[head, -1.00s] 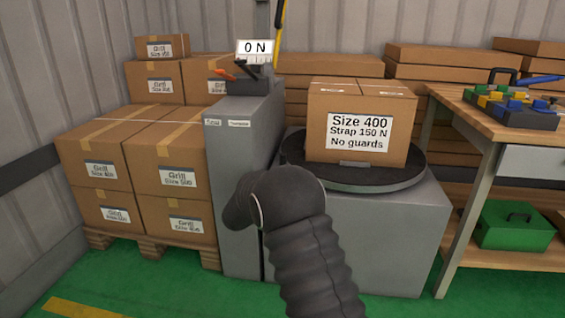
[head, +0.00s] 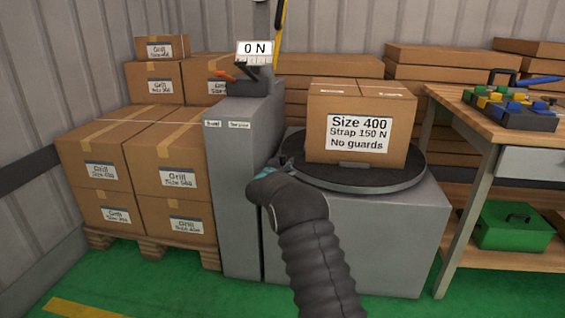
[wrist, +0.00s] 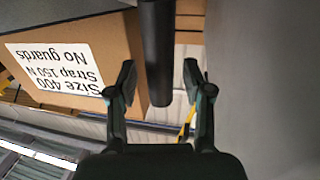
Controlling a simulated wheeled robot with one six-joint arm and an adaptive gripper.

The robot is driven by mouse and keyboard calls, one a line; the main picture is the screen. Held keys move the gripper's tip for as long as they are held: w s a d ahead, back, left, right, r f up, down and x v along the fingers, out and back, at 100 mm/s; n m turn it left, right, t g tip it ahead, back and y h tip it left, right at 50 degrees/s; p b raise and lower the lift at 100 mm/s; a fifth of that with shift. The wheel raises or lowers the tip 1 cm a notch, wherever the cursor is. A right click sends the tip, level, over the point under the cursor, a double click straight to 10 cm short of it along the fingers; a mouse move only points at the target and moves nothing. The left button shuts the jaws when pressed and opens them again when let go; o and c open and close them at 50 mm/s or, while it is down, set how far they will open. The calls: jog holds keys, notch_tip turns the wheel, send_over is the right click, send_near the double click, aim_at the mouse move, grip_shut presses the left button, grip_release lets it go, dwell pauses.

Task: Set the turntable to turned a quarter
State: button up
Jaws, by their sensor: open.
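The turntable (head: 395,179) is a round dark disc on a grey plinth. It carries a cardboard box (head: 318,140) labelled "Size 400, Strap 150 N, No guards", whose labelled face is towards me. My gripper (head: 281,162) is at the disc's left rim, partly hidden by my arm. In the wrist view, which is upside down, my gripper (wrist: 161,78) is open. A dark round bar (wrist: 157,50) shows between its fingers, with a gap on both sides; I cannot tell how deep it sits. The box (wrist: 115,40) is left of the bar there.
A grey column (head: 240,185) with a device and a "0 N" display (head: 254,48) stands just left of my gripper. Stacked grill boxes (head: 95,150) are further left. A wooden workbench (head: 480,120) is at the right, with a green case (head: 512,227) on its lower shelf.

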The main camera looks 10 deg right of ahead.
jog(key=shift+w, duration=0.1)
grip_shut()
jog(key=shift+d, duration=0.1)
